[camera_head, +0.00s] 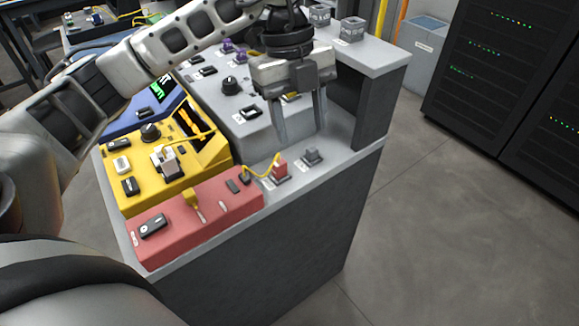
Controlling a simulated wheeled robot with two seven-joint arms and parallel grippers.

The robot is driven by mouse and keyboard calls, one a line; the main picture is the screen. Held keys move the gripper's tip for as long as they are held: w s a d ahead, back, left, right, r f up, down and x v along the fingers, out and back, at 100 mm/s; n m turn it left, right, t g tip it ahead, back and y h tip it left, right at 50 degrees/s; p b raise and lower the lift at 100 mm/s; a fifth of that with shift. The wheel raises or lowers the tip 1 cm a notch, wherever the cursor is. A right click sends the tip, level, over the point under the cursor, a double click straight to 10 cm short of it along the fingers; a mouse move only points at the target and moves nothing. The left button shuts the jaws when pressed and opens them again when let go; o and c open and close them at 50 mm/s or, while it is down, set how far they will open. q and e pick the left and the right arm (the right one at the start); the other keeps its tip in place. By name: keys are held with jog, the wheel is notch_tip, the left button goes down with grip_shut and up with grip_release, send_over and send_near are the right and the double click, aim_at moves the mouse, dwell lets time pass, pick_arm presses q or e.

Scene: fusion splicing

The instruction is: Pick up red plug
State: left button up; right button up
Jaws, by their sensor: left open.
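The red plug (280,168) stands in a small holder on the grey bench top, to the right of the red box (205,213). A yellow cable (259,172) runs from it to the red box. My left gripper (299,137) is open and empty, fingers pointing down. It is above and behind the plug in the picture, in front of the grey box. Its fingertips look apart from the plug. My right gripper is not in view.
A small grey block (312,155) sits in a holder close to the right of the plug. The yellow box (150,160) and the grey box (240,125) stand behind the red box. The bench's right edge is near the plug. Dark server racks (500,65) stand at the right.

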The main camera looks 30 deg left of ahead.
pick_arm(q)
jog(key=w+a+r+n+y, duration=0.2)
jog(key=a, duration=0.3)
jog(key=b, duration=0.2)
send_over(279, 162)
jog(key=shift+t, duration=0.4)
notch_tip(279, 162, down, 10)
jog(key=shift+f, duration=2.95)
jog(key=c, duration=1.1)
